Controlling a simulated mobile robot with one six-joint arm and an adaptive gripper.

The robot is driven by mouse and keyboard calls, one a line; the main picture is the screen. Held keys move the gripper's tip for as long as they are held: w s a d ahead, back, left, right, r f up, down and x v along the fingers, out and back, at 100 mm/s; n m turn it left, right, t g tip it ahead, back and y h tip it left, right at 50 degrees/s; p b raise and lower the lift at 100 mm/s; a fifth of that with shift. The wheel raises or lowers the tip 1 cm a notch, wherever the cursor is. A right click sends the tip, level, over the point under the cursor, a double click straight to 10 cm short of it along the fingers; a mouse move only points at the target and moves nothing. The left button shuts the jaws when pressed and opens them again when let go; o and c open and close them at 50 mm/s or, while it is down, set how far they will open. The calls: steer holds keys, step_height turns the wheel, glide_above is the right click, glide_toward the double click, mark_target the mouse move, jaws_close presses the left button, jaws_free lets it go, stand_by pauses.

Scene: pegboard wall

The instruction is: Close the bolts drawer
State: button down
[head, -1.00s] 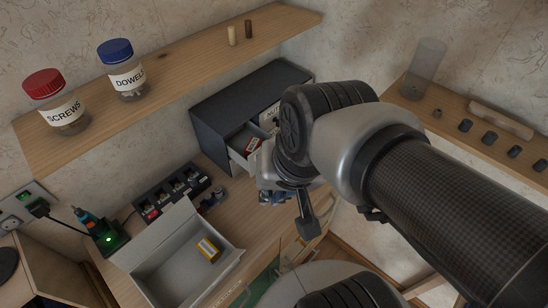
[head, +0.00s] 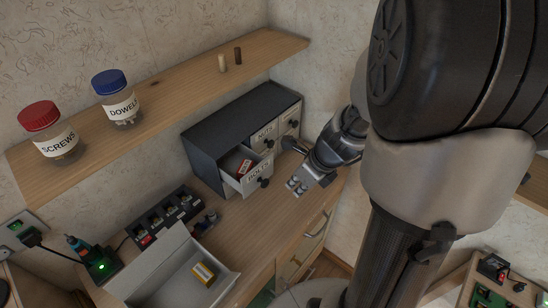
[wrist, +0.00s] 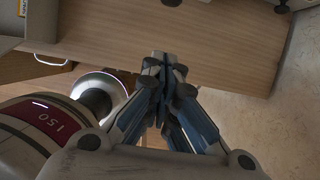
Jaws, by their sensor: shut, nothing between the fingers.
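The bolts drawer (head: 257,178) is pulled out of the lower left of the dark drawer cabinet (head: 208,160). Its front has a BOLTS label and a dark round knob. A small red item (head: 245,166) lies inside it. My gripper (head: 295,188) is shut and empty, to the right of the drawer front and apart from it, above the worktop. In the wrist view my gripper (wrist: 163,65) shows with its fingers together over the wood worktop (wrist: 180,35).
Other drawers, one labelled NUTS (head: 265,134), are shut. A wood shelf (head: 170,98) above the cabinet carries a SCREWS jar (head: 52,135) and a DOWELS jar (head: 117,98). An open grey box (head: 150,272) with a yellow item (head: 203,273) stands at front left.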

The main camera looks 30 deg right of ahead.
steer(key=w+a+f+b, duration=0.2)
steer(key=w+f+b, duration=0.1)
steer(key=w+f, duration=0.3)
steer(key=shift+b+x, duration=0.4)
steer(key=shift+x, duration=0.4)
steer(key=shift+a, duration=0.15)
steer(key=w+a+p, duration=0.1)
steer(key=w+p, duration=0.1)
steer(key=w, duration=0.1)
steer(key=w+a+p, duration=0.1)
steer(key=w+p, duration=0.2)
steer(key=w+a+p, duration=0.1)
steer(key=w+p, duration=0.1)
steer(key=w, duration=0.1)
steer(key=shift+w+a+r, duration=0.1)
steer(key=shift+a+r, duration=0.1)
steer(key=shift+r, duration=0.05)
steer(key=shift+w+f, duration=0.15)
steer(key=shift+w, duration=0.15)
